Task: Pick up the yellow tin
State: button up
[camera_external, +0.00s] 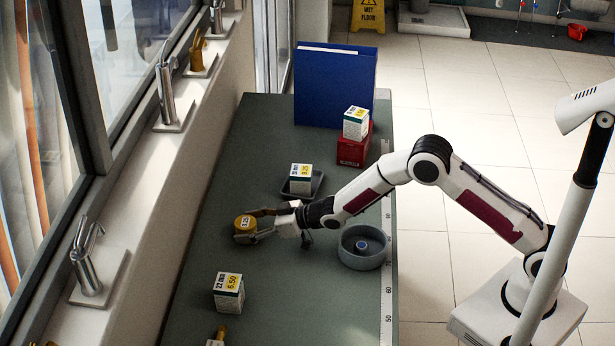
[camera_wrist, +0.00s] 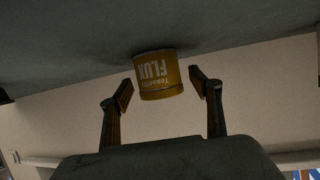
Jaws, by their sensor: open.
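The yellow tin (camera_external: 245,226) stands on the dark green table near its left side in the external view. In the wrist view the tin (camera_wrist: 157,74) appears upside down, with "FLUX" on its label. My gripper (camera_external: 252,223) reaches in low from the right, its fingers at the tin. In the wrist view my gripper (camera_wrist: 162,92) is open, one finger on each side of the tin, with a visible gap on both sides. Whether a finger touches the tin cannot be told from the external view.
A white box (camera_external: 300,182) sits in a dark tray behind my gripper. Another box (camera_external: 228,300) stands nearer the camera. A round grey dish (camera_external: 363,262) lies below my forearm. A red box (camera_external: 353,150) bears a white box (camera_external: 356,122) before a blue binder (camera_external: 336,85).

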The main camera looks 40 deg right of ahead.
jog(key=shift+w+a+f, duration=0.2)
jog(key=shift+w+a, duration=0.05)
jog(key=shift+w, duration=0.1)
dwell(0.3)
jog(key=c, duration=1.3)
